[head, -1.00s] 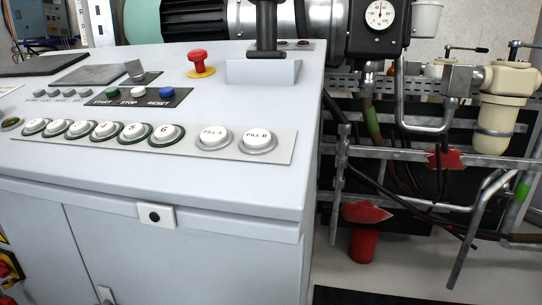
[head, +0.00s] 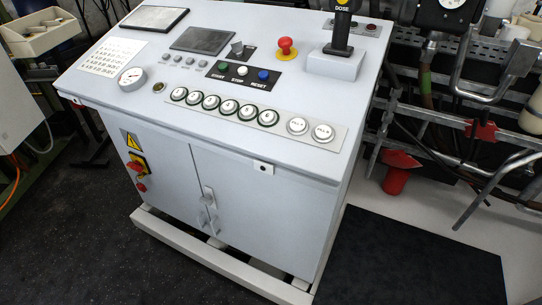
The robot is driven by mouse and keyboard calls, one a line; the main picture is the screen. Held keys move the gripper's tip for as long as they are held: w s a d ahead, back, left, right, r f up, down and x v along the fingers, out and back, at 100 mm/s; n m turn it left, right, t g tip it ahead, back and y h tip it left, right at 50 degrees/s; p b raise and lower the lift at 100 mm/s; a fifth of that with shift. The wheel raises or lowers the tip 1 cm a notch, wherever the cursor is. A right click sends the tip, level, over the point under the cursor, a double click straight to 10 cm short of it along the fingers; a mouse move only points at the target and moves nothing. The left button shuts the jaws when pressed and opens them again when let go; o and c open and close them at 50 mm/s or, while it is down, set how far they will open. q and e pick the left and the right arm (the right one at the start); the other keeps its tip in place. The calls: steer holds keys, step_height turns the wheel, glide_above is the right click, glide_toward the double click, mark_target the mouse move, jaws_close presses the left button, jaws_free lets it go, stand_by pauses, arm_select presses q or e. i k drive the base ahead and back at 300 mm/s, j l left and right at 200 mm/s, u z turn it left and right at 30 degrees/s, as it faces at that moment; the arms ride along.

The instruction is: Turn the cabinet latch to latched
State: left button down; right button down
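The grey control cabinet (head: 270,215) stands in the middle of the head view, with its sloping button panel on top. The cabinet latch (head: 208,197) is a small pale handle at the seam between the two front doors, with more light hardware just below it. It is too small to tell clearly which way the latch is turned. The doors look closed. Neither of my grippers shows in this view.
A red rotary switch (head: 135,168) on a yellow plate is on the left door. A pale plinth rail (head: 215,262) runs along the cabinet's foot. A dark mat (head: 420,260) lies at right. Pipes and a red funnel (head: 398,172) stand at back right. Dark floor is free in front.

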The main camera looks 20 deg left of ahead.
mark_target(208, 201)
steer(key=u, duration=1.1)
